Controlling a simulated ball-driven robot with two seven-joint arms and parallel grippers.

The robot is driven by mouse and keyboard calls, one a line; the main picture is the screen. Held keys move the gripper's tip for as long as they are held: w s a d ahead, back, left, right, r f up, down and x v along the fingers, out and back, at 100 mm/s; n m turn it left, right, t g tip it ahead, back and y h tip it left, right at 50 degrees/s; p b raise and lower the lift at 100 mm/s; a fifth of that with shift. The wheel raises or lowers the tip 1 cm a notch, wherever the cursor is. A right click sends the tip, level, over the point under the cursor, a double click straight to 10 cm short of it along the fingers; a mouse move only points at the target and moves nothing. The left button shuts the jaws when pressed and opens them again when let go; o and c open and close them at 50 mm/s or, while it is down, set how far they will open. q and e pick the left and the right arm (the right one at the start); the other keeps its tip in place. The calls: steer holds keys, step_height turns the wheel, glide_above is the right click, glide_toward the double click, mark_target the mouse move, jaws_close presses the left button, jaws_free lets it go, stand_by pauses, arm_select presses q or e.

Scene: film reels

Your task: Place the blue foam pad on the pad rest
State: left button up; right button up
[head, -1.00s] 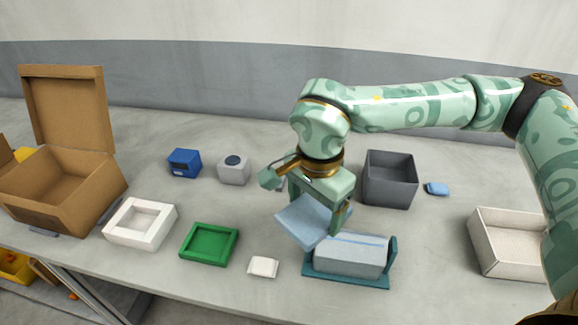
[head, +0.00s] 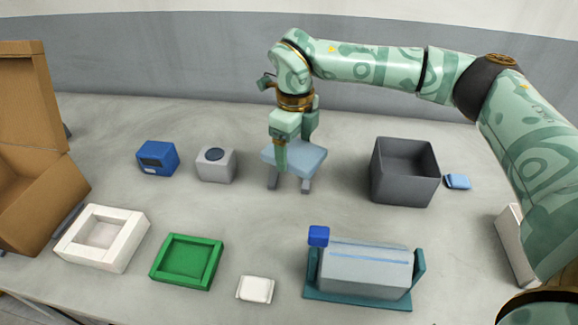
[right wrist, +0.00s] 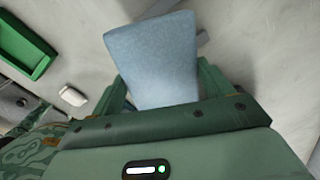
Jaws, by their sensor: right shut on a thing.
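The light blue foam pad (head: 302,159) is in my right gripper (head: 295,145), whose fingers are shut on it. The pad is also in the right wrist view (right wrist: 150,60), reaching out from between the fingers. In the head view the pad is over the grey pad rest (head: 306,186), which shows as two short grey supports below it. The pad hides the rest's upper part. I cannot tell whether the pad touches the rest. My left gripper is not in view.
A dark grey bin (head: 405,190) stands to the right. A teal stand (head: 357,297) with a grey block and a blue cube (head: 318,236) is in front. A grey device (head: 216,172) and a green tray (head: 187,285) are to the left.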

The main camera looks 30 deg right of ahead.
mark_target(291, 152)
steer(key=w+f, duration=0.1)
steer(key=f, duration=0.1)
steer(key=w+d+f+b, duration=0.1)
steer(key=f, duration=0.1)
steer(key=shift+w, duration=0.4)
steer(key=f+b, duration=0.1)
steer(key=f, duration=0.1)
steer(key=f+b, duration=0.1)
steer(key=shift+w+f, duration=0.2)
steer(key=shift+f, duration=0.15)
steer(key=shift+r, duration=0.15)
steer(key=o, duration=0.9)
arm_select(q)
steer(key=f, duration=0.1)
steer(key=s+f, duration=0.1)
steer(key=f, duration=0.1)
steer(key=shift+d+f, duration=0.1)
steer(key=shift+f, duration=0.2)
arm_select(e)
steer(key=shift+o, duration=0.2)
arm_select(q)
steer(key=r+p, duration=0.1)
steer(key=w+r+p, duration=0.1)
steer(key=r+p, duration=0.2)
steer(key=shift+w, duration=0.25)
arm_select(e)
step_height(291, 152, up, 12)
steer(key=shift+r, duration=0.1)
